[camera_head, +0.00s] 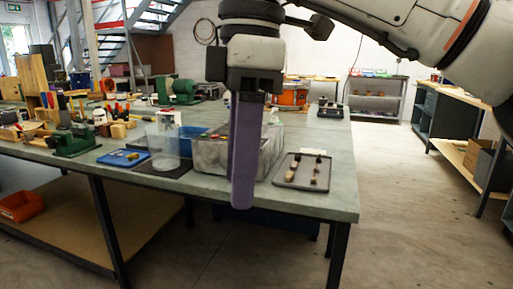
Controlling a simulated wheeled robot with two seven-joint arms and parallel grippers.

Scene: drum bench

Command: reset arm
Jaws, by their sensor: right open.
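My right gripper (242,200) hangs in the upper middle of the head view, its arm coming in from the upper right. Its long purple fingers point straight down in front of the bench (300,203), and I see them nearly edge-on, one overlapping the other. They are open, and nothing shows between them. The fingers cover part of a clear grey box (209,156) on the bench. My left gripper is not in view.
A grey tray (286,182) with small parts lies right of the fingers. A clear beaker (163,148), blue tray (123,158) and green vise (75,143) stand left. An orange bin (20,206) sits on the lower shelf. Floor at the right is clear.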

